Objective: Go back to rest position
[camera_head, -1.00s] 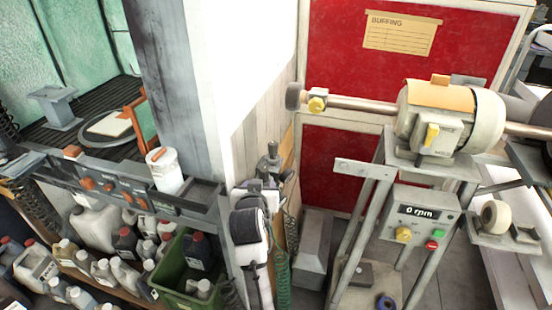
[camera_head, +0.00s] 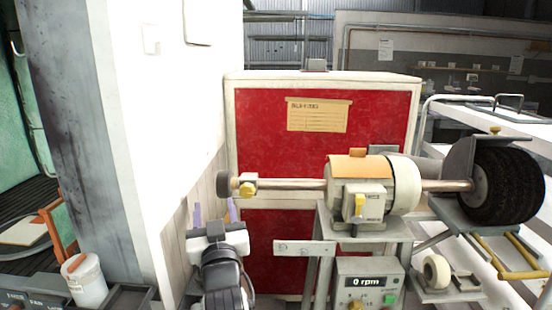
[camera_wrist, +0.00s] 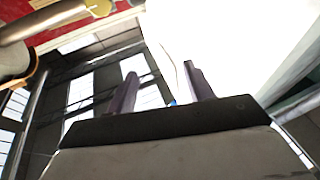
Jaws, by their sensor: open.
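My gripper (camera_head: 214,212) shows at the lower middle of the head view, with its two thin purple fingers pointing up beside the white wall. In the wrist view my gripper (camera_wrist: 162,88) has its fingers spread apart with nothing held between them. The buffing machine's motor (camera_head: 372,188) stands right of my gripper in the head view. A black brush wheel (camera_head: 508,187) sits on the right end of its shaft.
A knob with a yellow clamp (camera_head: 248,188) on the left shaft end lies close to my gripper. A red-panelled cabinet (camera_head: 380,130) stands behind the machine. A white wall and grey pillar (camera_head: 85,120) stand left. A white tub (camera_head: 85,282) is at lower left.

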